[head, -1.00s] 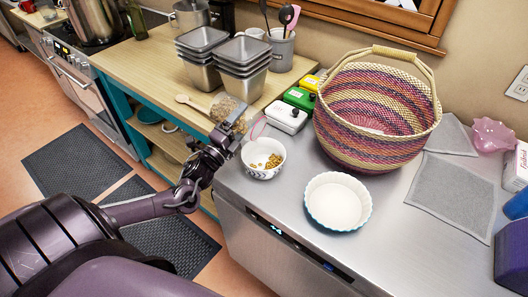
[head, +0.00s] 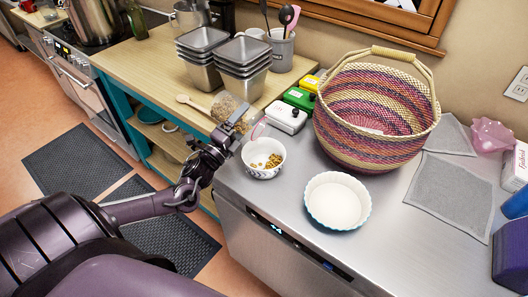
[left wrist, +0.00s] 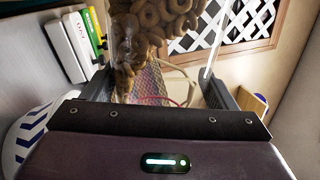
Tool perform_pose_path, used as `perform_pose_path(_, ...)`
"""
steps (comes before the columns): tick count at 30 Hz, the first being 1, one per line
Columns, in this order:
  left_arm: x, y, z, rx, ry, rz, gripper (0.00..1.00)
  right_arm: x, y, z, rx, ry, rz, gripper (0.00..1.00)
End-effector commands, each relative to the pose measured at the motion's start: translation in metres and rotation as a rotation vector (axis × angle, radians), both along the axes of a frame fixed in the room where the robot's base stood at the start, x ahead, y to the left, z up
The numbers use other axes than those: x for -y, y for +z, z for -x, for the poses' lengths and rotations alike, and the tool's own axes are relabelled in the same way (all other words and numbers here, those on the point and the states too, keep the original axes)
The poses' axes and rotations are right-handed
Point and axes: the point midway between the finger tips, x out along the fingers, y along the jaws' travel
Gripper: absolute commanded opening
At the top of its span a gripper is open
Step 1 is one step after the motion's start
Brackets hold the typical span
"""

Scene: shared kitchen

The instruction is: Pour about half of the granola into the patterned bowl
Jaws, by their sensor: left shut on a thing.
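My left gripper (head: 240,122) is shut on a clear container (left wrist: 205,70) of ring-shaped granola (left wrist: 160,25). In the head view the container lies tilted, with the granola (head: 229,107) bunched at its upper left end and a pink rim (head: 258,128) at its lower right end, by the back left edge of the patterned bowl. The patterned bowl (head: 263,171) is white with dark marks and has some granola in it. Its blue zigzags show at the left of the left wrist view (left wrist: 28,137). My right gripper is not in view.
A white fluted dish (head: 338,202) stands right of the bowl on the steel counter. White, green and yellow boxes (head: 286,117) and a large woven basket (head: 372,115) stand behind. Metal tins (head: 240,62) and a wooden spoon (head: 192,102) are on the wooden counter.

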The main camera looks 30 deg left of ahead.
Motion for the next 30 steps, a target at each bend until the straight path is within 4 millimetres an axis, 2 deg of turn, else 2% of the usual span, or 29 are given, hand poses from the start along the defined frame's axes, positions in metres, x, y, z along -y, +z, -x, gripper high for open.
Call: perform_pose_path(30, 0.0028, 0.0051, -0.0002, 0.003, 0.000, -0.062, 0.54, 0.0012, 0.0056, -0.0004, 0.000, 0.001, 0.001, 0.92)
